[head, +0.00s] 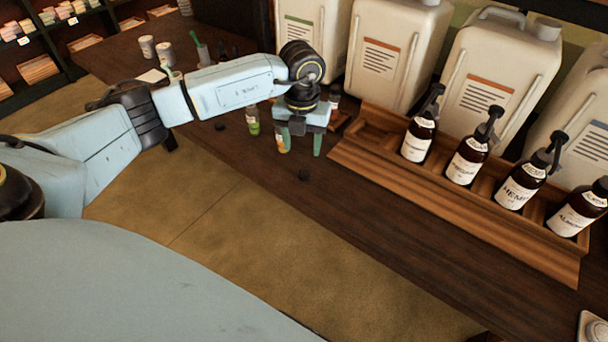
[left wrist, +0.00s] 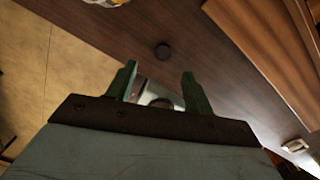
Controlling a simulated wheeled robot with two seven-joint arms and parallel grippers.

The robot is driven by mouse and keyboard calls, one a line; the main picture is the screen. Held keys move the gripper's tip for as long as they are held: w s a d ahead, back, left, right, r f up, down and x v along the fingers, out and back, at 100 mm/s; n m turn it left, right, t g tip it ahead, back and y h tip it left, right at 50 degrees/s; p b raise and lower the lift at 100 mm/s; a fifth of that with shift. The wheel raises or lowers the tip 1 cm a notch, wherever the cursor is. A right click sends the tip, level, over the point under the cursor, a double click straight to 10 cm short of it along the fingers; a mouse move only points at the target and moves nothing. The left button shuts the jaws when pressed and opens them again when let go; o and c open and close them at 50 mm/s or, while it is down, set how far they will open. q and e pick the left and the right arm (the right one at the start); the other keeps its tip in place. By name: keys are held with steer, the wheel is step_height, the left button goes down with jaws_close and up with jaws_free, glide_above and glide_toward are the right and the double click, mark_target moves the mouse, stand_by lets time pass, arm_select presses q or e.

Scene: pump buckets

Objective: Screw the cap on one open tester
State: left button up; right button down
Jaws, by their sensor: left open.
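My left gripper (head: 301,142) points down over the dark counter, its green fingers apart. A small tester with an orange label (head: 282,141) stands beside its left finger; another with a green label (head: 253,124) is further left. A second small black cap (head: 219,127) lies further left. In the left wrist view the fingers (left wrist: 160,80) are open. A pale and dark shape shows between them; I cannot tell what it is.
A wooden rack (head: 450,215) holds several brown pump bottles (head: 467,158) on the right. Large white canisters (head: 492,75) stand behind it. Cups (head: 148,47) stand at the far left of the counter (head: 400,235). The counter in front of the rack is clear.

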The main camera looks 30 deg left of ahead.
mark_target(304, 173)
arm_select(q)
step_height(304, 173, down, 2)
steer(key=shift+f, duration=0.45)
arm_select(e)
steer(key=shift+d+f, duration=0.2)
steer(key=shift+f, duration=0.05)
arm_select(q)
steer(key=shift+f, duration=0.1)
steer(key=f, duration=0.1)
steer(key=f+b, duration=0.1)
steer(key=f, duration=0.2)
steer(key=shift+s+d+f, duration=0.15)
steer(key=shift+d+f, duration=0.05)
steer(key=shift+d, duration=0.2)
steer(key=shift+f, duration=0.35)
arm_select(e)
steer(key=w, duration=0.2)
steer(key=shift+w+a, duration=0.15)
steer(key=shift+w, duration=0.25)
arm_select(q)
steer(key=c, duration=1)
